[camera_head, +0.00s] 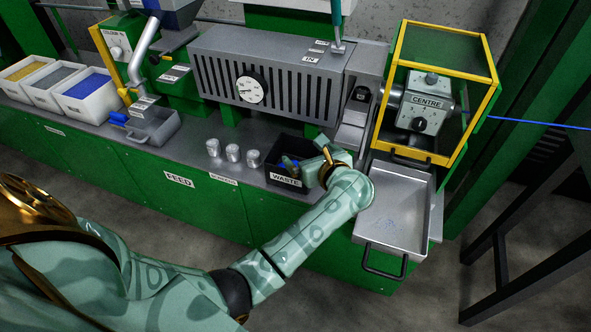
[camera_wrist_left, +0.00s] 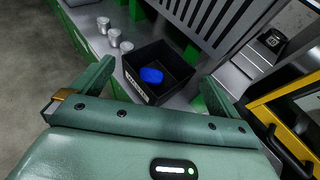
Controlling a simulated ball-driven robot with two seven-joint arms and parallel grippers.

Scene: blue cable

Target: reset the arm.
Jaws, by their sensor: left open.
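My left gripper (camera_head: 300,167) is at the black WASTE box (camera_head: 285,182) in the head view, my arm reaching in from the lower left. In the left wrist view my left gripper (camera_wrist_left: 155,90) has its two green fingers spread wide with nothing between them. The WASTE box (camera_wrist_left: 178,58) lies beyond the fingertips there. A blue lump (camera_wrist_left: 151,76) is inside the box. In the head view the gripper and wrist partly cover the box. My right gripper is in neither view.
Several small metal cylinders (camera_head: 233,153) stand left of the box. A metal tray (camera_head: 400,215) with a black handle is right of my wrist. A yellow-framed guard (camera_head: 436,90) stands behind it. A blue cable (camera_head: 540,124) runs off right. White bins (camera_head: 88,99) stand far left.

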